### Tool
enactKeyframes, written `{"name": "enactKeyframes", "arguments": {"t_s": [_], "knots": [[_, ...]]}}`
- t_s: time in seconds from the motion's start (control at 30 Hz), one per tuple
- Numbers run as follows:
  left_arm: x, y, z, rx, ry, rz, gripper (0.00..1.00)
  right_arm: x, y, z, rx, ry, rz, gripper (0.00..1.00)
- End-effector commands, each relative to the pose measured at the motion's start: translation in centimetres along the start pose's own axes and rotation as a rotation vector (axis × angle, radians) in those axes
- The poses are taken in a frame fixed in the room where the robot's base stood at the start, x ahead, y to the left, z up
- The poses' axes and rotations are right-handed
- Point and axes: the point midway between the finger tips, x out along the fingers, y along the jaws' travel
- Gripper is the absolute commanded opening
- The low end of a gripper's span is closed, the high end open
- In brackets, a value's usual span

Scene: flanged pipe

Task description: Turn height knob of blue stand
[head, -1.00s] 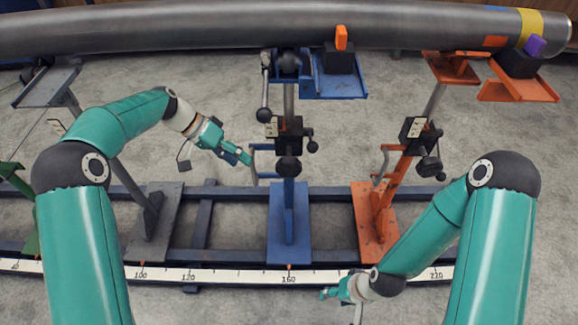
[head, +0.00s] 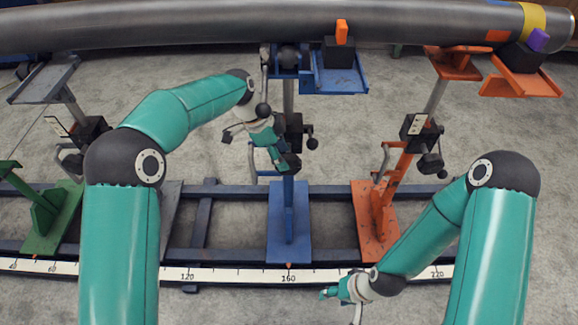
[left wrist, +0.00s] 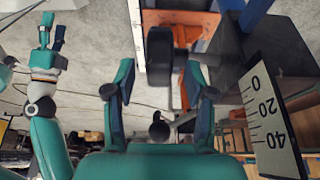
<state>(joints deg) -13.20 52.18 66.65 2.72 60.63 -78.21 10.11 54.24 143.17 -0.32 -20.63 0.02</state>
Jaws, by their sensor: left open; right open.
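The blue stand (head: 289,225) stands upright at the middle of the rail in the head view. Its black height knob (head: 293,166) is partly hidden by my left gripper (head: 279,158). In the left wrist view, a black round knob (left wrist: 160,55) shows between and beyond the fingers of my open left gripper (left wrist: 160,90). I cannot tell whether the fingers reach around it. My right gripper (head: 342,294) is open and empty, low in front of the rail; it also shows at upper left in the left wrist view (left wrist: 50,38).
A grey pipe (head: 200,25) runs across the top. The orange stand (head: 378,225) is right of the blue one, the green stand (head: 50,215) far left. A scale plate (left wrist: 268,120) is close to my left gripper's right side. A numbered ruler (head: 225,275) lines the rail.

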Motion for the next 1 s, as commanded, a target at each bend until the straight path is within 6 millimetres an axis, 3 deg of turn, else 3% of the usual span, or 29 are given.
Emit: {"name": "enactKeyframes", "arguments": {"t_s": [0.1,0.3,0.67,1.0], "knots": [[2.3,0.0,0.1,0.0,0.0,0.002,0.54,0.6,0.2,0.0,0.0,0.0,0.0,0.54],[4.3,0.0,0.0,-0.001,0.0,0.001,0.54,0.9,0.3,0.0,0.0,0.0,0.0,0.54],[4.8,0.0,0.0,-0.001,0.0,0.0,0.54,0.9,0.3,0.0,0.0,0.0,0.0,0.54],[4.8,0.0,0.0,-0.002,0.0,0.0,0.0,0.9,0.3,0.0,0.0,0.0,0.0,0.54]]}}
